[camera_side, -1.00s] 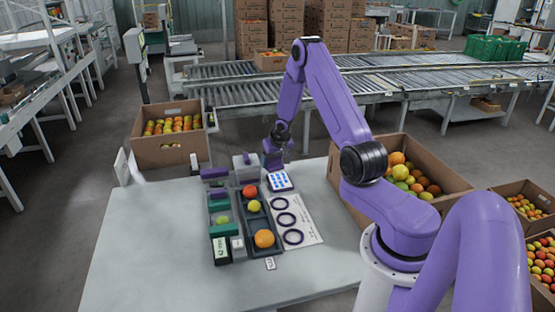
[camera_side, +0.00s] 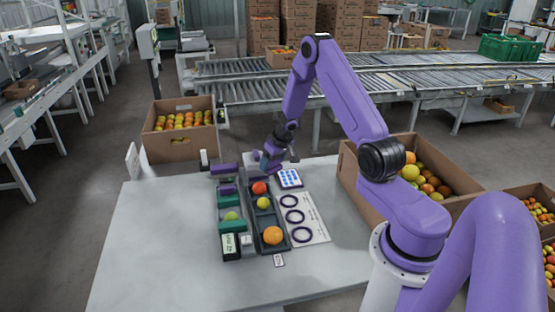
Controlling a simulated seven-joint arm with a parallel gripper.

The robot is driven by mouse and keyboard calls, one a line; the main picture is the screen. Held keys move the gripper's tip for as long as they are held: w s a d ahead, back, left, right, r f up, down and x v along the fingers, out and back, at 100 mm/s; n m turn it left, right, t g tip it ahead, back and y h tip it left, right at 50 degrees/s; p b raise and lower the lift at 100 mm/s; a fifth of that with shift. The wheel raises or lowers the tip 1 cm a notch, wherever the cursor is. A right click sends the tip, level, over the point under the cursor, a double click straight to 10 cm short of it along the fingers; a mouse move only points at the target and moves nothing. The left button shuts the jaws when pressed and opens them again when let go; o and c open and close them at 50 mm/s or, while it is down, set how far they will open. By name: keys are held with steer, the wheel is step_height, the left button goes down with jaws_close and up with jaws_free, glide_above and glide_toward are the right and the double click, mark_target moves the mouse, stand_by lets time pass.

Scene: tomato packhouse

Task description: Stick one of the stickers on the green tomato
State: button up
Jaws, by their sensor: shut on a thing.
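A small green tomato (camera_side: 231,216) sits in the left row of holders, between dark green blocks. A white sheet with several blue stickers (camera_side: 290,178) lies at the back of the table. My gripper (camera_side: 270,168) is just left of the sheet, behind the red tomato (camera_side: 259,188). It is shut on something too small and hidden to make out. It is apart from the green tomato, behind it and to its right.
A dark tray (camera_side: 287,242) holds the red tomato, a yellow tomato (camera_side: 263,203) and an orange one (camera_side: 271,235). A white card with purple rings (camera_side: 308,218) lies right of it. The table's left side (camera_side: 160,240) is clear.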

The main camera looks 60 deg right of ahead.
steer(key=w+a+r+n+y, duration=0.25)
steer(key=a+n, duration=0.35)
steer(key=a, duration=0.6)
steer(key=n+g+y, duration=0.1)
steer(key=n+y, duration=0.1)
steer(key=n, duration=0.4)
glide_above(231, 214)
steer(key=shift+f, duration=2.45)
steer(key=shift+s+f, duration=0.1)
steer(key=shift+f, duration=0.5)
step_height(231, 214, up, 7)
steer(key=shift+r, duration=0.1)
stand_by(0.6)
